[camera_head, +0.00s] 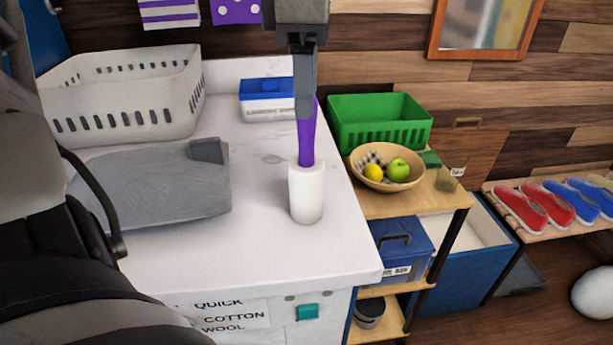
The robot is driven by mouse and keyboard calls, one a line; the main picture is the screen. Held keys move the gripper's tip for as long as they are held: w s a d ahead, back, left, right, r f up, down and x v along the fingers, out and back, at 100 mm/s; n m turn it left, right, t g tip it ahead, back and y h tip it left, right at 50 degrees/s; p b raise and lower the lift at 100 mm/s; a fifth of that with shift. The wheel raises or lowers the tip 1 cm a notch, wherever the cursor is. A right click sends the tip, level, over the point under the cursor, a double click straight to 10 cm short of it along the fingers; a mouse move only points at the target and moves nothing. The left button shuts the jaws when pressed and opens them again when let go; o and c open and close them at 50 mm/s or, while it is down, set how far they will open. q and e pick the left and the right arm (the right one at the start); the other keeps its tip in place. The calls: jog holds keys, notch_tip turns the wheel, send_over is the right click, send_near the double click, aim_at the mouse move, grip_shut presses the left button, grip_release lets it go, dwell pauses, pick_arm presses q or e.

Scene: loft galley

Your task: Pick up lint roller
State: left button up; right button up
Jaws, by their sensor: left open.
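The lint roller (306,190) stands upright on the white counter (265,255), near its right edge. Its white roll is at the bottom and its purple handle points up, leaning slightly. My left gripper (304,108) comes down from the top of the head view, with its fingers pointing down at the upper handle. I see the fingers nearly edge-on, and they cover part of the handle's top. The gripper is open; whether a finger touches the handle cannot be told. My right gripper is not in view.
Left on the counter are a white basket (125,100) and a grey object (150,185); a blue-lidded box (267,100) stands behind. Right is a shelf with a green crate (380,135) and a fruit bowl (358,176). The counter front is clear.

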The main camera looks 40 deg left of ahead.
aim_at(306, 123)
pick_arm(q)
notch_tip(306, 123, down, 6)
jog(key=shift+r, duration=0.15)
dwell(0.3)
grip_shut()
jog(key=shift+r, duration=0.1)
